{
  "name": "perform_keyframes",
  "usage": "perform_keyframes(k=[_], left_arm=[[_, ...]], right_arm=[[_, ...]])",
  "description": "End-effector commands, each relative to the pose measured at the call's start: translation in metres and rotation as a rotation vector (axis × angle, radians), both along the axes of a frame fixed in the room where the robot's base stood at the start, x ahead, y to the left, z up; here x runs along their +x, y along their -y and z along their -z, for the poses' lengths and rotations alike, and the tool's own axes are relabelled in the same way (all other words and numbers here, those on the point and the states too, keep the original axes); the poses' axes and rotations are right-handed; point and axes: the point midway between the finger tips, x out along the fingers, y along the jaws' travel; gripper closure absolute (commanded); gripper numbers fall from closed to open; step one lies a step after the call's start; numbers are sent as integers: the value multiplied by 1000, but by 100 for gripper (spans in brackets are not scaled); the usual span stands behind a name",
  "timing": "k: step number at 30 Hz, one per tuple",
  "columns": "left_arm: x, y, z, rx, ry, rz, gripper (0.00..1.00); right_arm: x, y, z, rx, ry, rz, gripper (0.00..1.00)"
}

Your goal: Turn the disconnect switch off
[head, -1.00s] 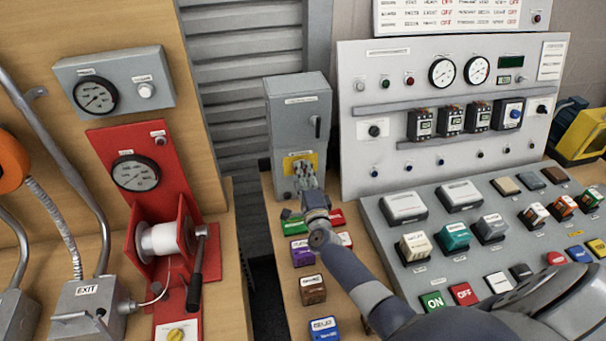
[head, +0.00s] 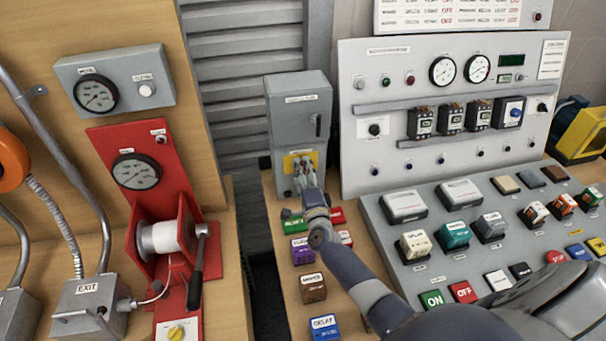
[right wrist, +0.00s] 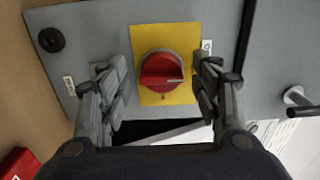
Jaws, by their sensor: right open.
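The disconnect switch is a red rotary knob (right wrist: 162,72) on a yellow plate (right wrist: 180,32), which also shows on the lower front of the grey cabinet in the head view (head: 301,158). My right gripper (right wrist: 160,80) is open, with one finger on each side of the knob in the right wrist view. Both fingers appear apart from the knob. In the head view my right gripper (head: 305,180) is in front of the cabinet and hides the knob. My left gripper is not in view.
The grey cabinet (head: 296,108) has a dark handle at its upper right. Colored blocks lie on the wooden bench below, including a purple one (head: 302,251) and a brown one (head: 313,288). The sloped control console (head: 385,222) is to the right. A red winch stand (head: 135,262) is left.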

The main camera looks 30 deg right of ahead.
Motion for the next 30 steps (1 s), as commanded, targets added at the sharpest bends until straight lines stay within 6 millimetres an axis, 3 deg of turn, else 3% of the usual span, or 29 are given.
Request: perform_keyframes(k=[8, 21, 30], left_arm=[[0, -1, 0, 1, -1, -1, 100], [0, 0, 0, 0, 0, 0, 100], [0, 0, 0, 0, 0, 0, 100]], right_arm=[[-10, -3, 1, 3, 0, -1, 42], [-90, -23, 1, 1, -2, 1, 42], [-116, -30, 0, 0, -1, 0, 42]])
